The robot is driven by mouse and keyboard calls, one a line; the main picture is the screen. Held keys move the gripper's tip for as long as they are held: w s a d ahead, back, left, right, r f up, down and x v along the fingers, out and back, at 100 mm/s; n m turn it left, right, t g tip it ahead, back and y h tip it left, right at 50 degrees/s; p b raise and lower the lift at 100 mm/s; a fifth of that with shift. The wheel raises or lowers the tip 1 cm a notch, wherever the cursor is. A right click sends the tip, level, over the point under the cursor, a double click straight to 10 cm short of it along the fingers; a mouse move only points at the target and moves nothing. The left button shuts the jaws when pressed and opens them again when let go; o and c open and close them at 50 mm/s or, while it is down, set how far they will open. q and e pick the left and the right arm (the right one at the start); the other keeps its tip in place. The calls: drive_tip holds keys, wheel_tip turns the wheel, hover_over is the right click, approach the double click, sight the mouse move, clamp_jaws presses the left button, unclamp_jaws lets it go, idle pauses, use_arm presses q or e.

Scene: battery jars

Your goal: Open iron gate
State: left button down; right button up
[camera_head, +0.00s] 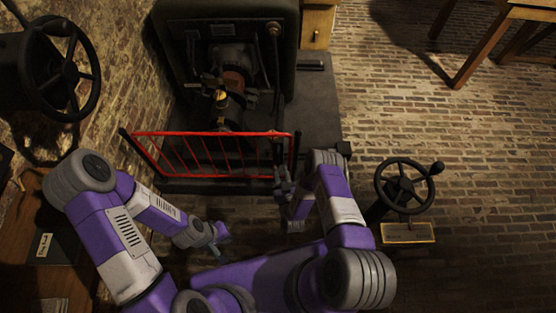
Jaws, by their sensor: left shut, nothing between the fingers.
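The iron gate (210,134) is a red barred gate at the centre left, between dark posts in front of a dark machine. It spans the whole gap between the posts and looks closed. My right gripper (281,180) is at the gate's right end, close to the right post. Its fingers are dark and small here, so I cannot tell whether they touch the gate or are open. My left gripper (215,246) is shut and empty, below and in front of the gate, apart from it.
The dark machine (180,60) with brass and metal fittings stands behind the gate. A handwheel (403,186) on a stand is to the right, with a small plaque (408,233). Another large wheel (66,75) is at upper left. A wooden table (470,45) is upper right. Brick floor lies open at right.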

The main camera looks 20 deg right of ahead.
sight(278, 158)
drive_tip(key=w+b, duration=0.1)
drive_tip(key=w, duration=0.4)
drive_tip(key=w+b, duration=0.1)
drive_tip(key=w, duration=0.1)
drive_tip(key=shift+w+d+b, duration=0.25)
drive_tip(key=shift+d+b, duration=0.05)
drive_tip(key=shift+d, duration=0.05)
clamp_jaws()
